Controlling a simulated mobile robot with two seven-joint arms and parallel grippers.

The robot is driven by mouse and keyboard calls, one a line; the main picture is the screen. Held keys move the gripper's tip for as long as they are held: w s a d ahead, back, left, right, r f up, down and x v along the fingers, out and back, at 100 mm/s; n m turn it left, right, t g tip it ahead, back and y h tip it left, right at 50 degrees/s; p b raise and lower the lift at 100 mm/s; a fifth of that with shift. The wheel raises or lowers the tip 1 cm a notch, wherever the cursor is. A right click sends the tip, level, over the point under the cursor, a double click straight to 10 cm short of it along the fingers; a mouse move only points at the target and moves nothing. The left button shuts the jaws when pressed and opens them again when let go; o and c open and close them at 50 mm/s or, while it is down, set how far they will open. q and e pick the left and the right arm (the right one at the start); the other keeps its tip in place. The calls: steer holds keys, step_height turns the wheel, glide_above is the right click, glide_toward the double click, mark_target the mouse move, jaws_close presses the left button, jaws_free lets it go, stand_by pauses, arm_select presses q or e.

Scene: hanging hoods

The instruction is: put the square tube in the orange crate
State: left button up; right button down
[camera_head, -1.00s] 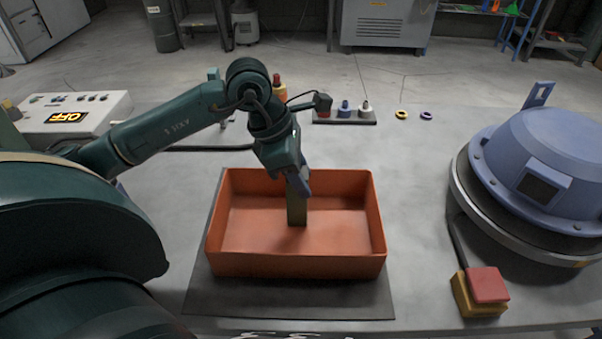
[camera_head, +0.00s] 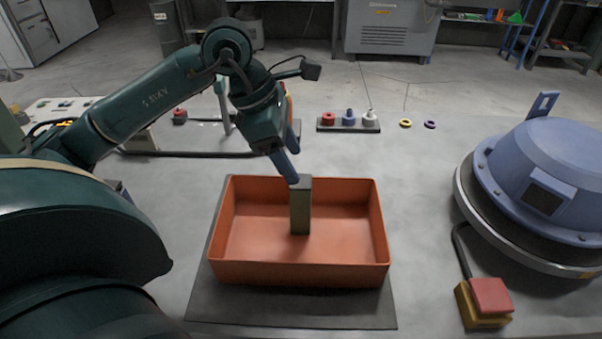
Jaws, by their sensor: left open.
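The square tube (camera_head: 300,208) is olive-brown and stands upright inside the orange crate (camera_head: 300,272), a little right of its middle. The crate sits on a dark mat (camera_head: 290,311) on the grey table. My left gripper (camera_head: 290,172) is open, above and just left of the tube's top. Its blue finger comes close to the tube's upper left edge; I cannot tell whether they touch. My right gripper is not in view.
A blue domed housing (camera_head: 560,165) stands at the right, with a red button on a yellow box (camera_head: 488,302) before it. A small rack with pegs (camera_head: 348,123) and two rings (camera_head: 405,123) lie behind the crate.

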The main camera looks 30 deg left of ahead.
arm_select(q)
steer(key=v, duration=0.5)
stand_by(0.5)
